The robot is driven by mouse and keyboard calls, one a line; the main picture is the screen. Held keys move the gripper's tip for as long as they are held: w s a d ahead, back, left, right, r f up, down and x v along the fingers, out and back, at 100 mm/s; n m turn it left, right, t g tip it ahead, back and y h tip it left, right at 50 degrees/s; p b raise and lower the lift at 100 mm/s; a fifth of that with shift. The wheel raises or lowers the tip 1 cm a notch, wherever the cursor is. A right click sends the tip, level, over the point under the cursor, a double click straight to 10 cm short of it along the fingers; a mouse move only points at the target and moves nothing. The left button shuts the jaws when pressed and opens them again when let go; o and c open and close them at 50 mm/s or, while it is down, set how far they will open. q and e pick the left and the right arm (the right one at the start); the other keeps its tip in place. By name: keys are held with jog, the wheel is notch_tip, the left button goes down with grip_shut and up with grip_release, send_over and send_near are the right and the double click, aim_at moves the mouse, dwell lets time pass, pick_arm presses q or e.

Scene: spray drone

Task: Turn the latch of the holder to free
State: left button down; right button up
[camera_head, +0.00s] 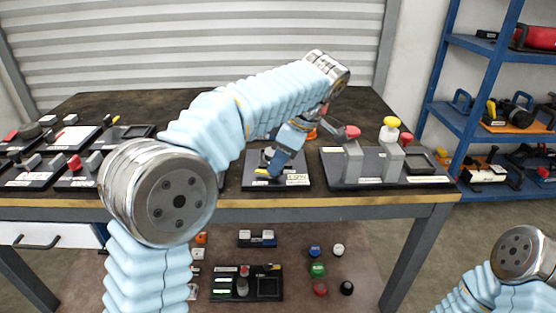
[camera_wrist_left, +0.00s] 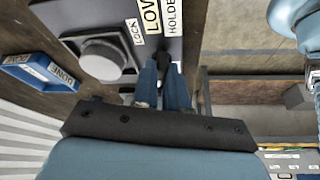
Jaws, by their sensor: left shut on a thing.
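The holder is a dark plate (camera_head: 300,182) on the bench, below my left arm. In the left wrist view the holder plate (camera_wrist_left: 190,12) carries white labels with "LOCK" and "HOLDER", and a grey round part (camera_wrist_left: 101,60) on a square base. My left gripper (camera_head: 267,172) reaches down onto the front of the plate. In the left wrist view its blue fingers (camera_wrist_left: 163,75) are shut on a small dark piece, which appears to be the latch (camera_wrist_left: 164,62). The fingers hide most of it, so its angle is unclear. My right gripper is outside both views.
Several dark fixture plates (camera_head: 28,172) fill the bench's left side. A blue tray (camera_wrist_left: 40,72) lies near the holder. A blue shelf (camera_head: 465,120) stands at the right.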

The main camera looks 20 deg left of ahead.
pick_arm(q)
jog(key=shift+f+n+g, duration=0.15)
jog(key=shift+n+g, duration=0.55)
jog(key=shift+n, duration=1)
jog(key=c, duration=1.2)
grip_release()
jog(key=shift+w, duration=0.1)
jog(key=shift+o, duration=0.2)
